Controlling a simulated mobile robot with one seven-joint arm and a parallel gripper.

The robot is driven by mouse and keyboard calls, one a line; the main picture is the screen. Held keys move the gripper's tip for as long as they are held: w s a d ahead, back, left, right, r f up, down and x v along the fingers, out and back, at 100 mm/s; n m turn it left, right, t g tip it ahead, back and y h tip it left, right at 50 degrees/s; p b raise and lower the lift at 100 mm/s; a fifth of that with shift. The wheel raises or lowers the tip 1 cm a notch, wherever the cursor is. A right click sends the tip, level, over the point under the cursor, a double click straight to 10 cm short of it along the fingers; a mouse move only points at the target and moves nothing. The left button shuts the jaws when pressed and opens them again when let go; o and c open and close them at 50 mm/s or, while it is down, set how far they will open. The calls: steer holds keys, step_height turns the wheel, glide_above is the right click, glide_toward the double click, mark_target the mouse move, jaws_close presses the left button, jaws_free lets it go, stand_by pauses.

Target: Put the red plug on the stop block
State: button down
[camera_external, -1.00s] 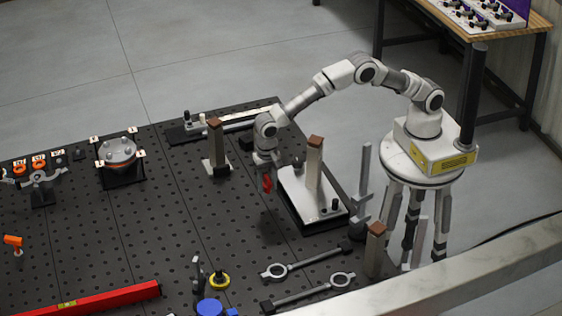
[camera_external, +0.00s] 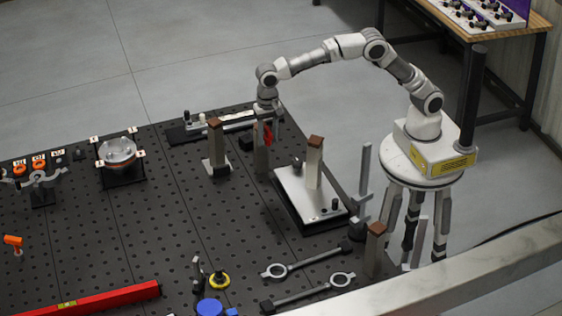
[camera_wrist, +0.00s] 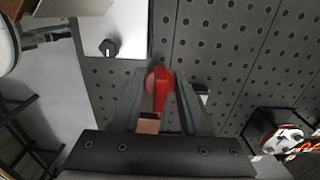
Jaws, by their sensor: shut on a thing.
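The red plug (camera_external: 268,135) is held in my gripper (camera_external: 266,122), above the dark perforated table near its back right part. In the wrist view the plug (camera_wrist: 160,83) sits between the two fingers, which are shut on it. A brown-topped post (camera_wrist: 149,123) shows between the fingers, lower in that picture than the plug; how far apart they are in height I cannot tell.
Brown-topped posts stand left (camera_external: 215,148) and right (camera_external: 314,160) of my gripper, and another at the front right (camera_external: 375,250). A light metal plate (camera_external: 295,190) lies to the right. A round flanged part (camera_external: 118,152) is far left. The table's middle is clear.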

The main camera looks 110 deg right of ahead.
steer(key=shift+d+r, duration=0.1)
steer(key=shift+r, duration=0.75)
steer(key=s+d+p, duration=0.1)
steer(key=s+d, duration=0.3)
steer(key=d, duration=0.6)
steer(key=s+d+p, duration=0.1)
steer(key=s+d, duration=0.2)
steer(key=d, duration=0.8)
steer(key=s+d, duration=0.4)
steer(key=d, duration=0.6)
steer(key=p, duration=0.2)
glide_above(249, 139)
step_height(249, 139, down, 12)
steer(key=shift+d+f, duration=0.1)
steer(key=shift+f, duration=0.05)
steer(key=shift+f+p, duration=0.4)
steer(key=shift+f, duration=1.6)
steer(key=shift+f, duration=0.15)
steer(key=shift+c, duration=2.2)
jaws_free()
